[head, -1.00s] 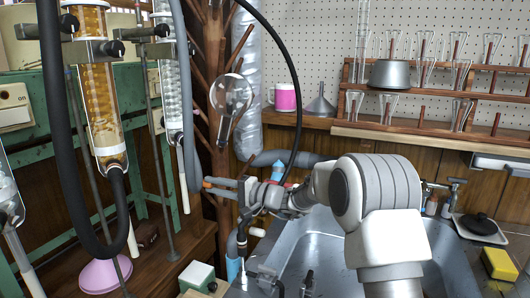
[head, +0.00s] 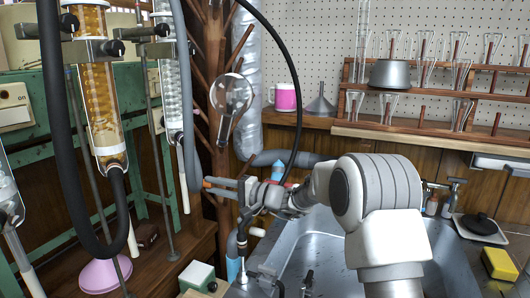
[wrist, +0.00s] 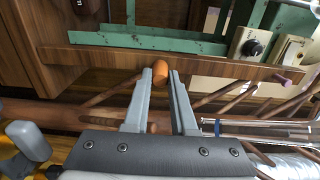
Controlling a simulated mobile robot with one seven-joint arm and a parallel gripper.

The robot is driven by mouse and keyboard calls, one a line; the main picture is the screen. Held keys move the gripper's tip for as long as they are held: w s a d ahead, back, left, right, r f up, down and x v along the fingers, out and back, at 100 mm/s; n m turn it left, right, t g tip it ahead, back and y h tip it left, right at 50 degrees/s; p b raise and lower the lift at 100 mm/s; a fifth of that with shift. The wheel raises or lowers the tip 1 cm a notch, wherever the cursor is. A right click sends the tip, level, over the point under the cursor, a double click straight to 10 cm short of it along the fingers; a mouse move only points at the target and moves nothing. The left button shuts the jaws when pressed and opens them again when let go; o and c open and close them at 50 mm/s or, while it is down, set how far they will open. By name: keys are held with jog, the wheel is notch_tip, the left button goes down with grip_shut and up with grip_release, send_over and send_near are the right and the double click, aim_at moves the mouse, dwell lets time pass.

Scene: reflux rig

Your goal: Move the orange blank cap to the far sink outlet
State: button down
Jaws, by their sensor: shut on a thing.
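My gripper (head: 214,187) is shut on the orange blank cap (wrist: 160,71), held at its fingertips. The cap's rounded orange end shows between the tips in the wrist view, and a small orange part (head: 207,184) shows at the tips in the head view. My gripper points left, above the left end of the metal sink (head: 316,245). Upright fittings (head: 308,279) stand at the sink's near left edge, beside a dark hose. A blue-topped fitting (head: 278,171) shows behind my gripper. I cannot tell which fitting is the far sink outlet.
A hanging round flask (head: 231,95) and the wooden branch stand are just beyond my gripper. Glass columns with thick hoses (head: 105,90) fill the left. A yellow sponge (head: 499,263) lies right of the sink. A glassware rack (head: 440,128) is at the back.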

jog(key=b+v, duration=0.1)
jog(key=v, duration=0.5)
dwell(1.0)
dwell(0.4)
jog(key=w+d+f, duration=0.2)
jog(key=d+f, duration=1.2)
jog(key=d, duration=0.4)
jog(key=shift+r+x, duration=0.1)
jog(key=shift+x, duration=1.2)
jog(key=shift+r+x, duration=0.15)
jog(key=shift+x, duration=1.15)
jog(key=shift+a, duration=0.15)
jog(key=shift+w+a, duration=0.2)
jog(key=shift+a, duration=0.3)
jog(key=shift+w+a, duration=0.1)
jog(key=shift+a, duration=0.15)
